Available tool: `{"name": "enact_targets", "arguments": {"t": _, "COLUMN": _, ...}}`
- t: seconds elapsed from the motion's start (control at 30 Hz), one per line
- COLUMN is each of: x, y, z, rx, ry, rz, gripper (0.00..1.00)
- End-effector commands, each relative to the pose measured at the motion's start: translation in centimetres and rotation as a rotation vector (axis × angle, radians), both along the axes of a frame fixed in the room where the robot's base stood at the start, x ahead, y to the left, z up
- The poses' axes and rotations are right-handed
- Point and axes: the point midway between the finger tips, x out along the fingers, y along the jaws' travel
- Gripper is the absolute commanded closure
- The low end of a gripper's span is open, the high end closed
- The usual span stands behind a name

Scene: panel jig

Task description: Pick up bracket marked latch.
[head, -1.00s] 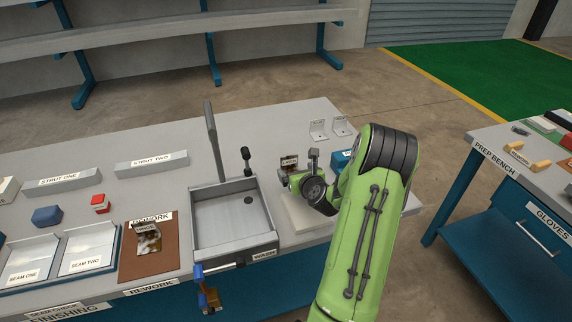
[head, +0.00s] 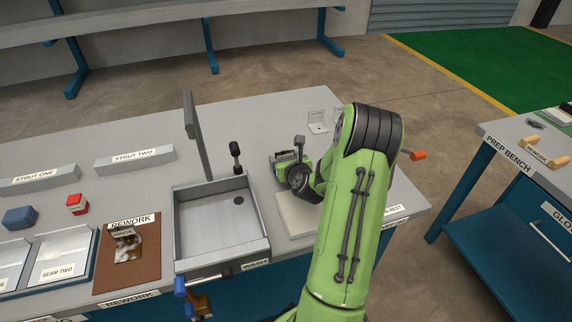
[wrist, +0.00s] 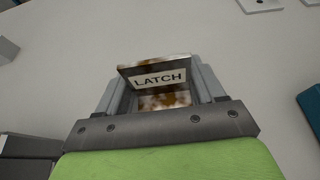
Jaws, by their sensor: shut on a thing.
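The bracket marked LATCH (wrist: 160,78) is a bent metal plate with brown rust-like patches and a white label. It sits between the two grey fingers of my gripper (wrist: 157,90) in the wrist view. My gripper is shut on it. In the head view the bracket (head: 285,157) shows small at my gripper, behind the pale board on the bench. My arm hides part of that area. I cannot tell whether the bracket's underside touches the bench.
A sink (head: 222,222) marked WASH, with an upright post, stands left of my arm. A rework mat (head: 130,275) with another rusty bracket (head: 124,240) lies farther left. The prep bench (head: 520,160) is at right, across a gap.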

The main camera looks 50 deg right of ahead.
Motion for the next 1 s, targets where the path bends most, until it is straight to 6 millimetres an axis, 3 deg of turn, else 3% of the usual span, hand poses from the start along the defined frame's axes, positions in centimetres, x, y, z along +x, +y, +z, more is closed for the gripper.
{"name": "enact_targets", "arguments": {"t": 0.1, "x": 0.0, "y": 0.0, "z": 0.0, "rx": 0.000, "ry": -0.001, "rz": 0.000, "gripper": 0.64}}
{"name": "enact_targets", "arguments": {"t": 0.33, "x": 0.0, "y": 0.0, "z": 0.5, "rx": -0.002, "ry": -0.001, "rz": 0.000, "gripper": 0.64}}
{"name": "enact_targets", "arguments": {"t": 0.7, "x": 0.1, "y": 0.0, "z": 9.1, "rx": -0.006, "ry": -0.003, "rz": 0.002, "gripper": 0.64}}
{"name": "enact_targets", "arguments": {"t": 0.83, "x": 0.0, "y": 0.0, "z": 10.2, "rx": -0.003, "ry": -0.002, "rz": 0.001, "gripper": 0.64}}
{"name": "enact_targets", "arguments": {"t": 1.0, "x": 0.0, "y": 0.0, "z": 10.1, "rx": 0.000, "ry": -0.001, "rz": 0.000, "gripper": 0.64}}
